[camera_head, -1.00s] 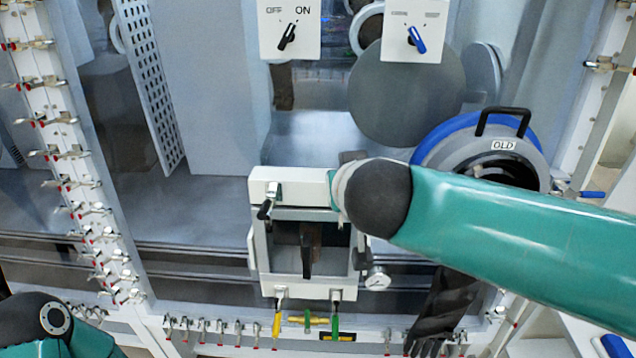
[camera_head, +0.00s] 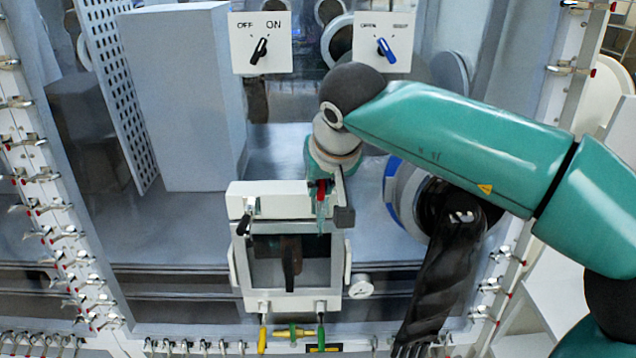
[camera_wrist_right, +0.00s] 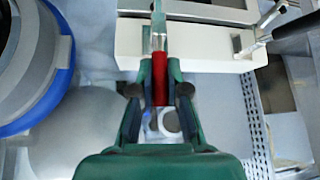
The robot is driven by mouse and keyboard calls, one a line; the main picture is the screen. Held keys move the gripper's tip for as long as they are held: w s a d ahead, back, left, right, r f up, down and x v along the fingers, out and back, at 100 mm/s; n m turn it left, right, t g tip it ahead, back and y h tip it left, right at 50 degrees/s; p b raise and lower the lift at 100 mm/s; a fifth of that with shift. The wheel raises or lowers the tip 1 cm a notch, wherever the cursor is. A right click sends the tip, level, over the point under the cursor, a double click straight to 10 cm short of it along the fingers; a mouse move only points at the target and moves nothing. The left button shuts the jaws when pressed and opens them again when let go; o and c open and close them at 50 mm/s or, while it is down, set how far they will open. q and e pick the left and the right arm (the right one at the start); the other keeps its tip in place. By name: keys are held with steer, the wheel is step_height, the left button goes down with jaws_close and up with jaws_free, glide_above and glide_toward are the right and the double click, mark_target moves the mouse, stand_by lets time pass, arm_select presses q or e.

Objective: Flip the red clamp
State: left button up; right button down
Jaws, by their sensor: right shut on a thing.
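The red clamp (camera_head: 321,198) sits at the top right corner of the white box-shaped frame (camera_head: 270,199). In the right wrist view its red handle (camera_wrist_right: 160,84) stands between the fingers, with its metal part running on toward the white frame. My right gripper (camera_wrist_right: 160,76) is shut on the red handle. In the head view my right gripper (camera_head: 322,184) reaches down to the clamp from above, partly hidden by my wrist. My left gripper is not in view.
A second clamp with a black handle (camera_head: 244,221) is at the frame's top left. A black glove (camera_head: 447,265) hangs to the right. A gauge (camera_head: 361,287) juts out beside the frame. Yellow (camera_head: 262,340) and green (camera_head: 321,336) handles sit below.

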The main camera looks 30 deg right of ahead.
steer(key=c, duration=1.2)
jaws_free()
steer(key=shift+f, duration=0.1)
steer(key=shift+o, duration=0.2)
steer(key=shift+s, duration=0.1)
steer(key=v, duration=1.2)
steer(key=shift+f, duration=0.1)
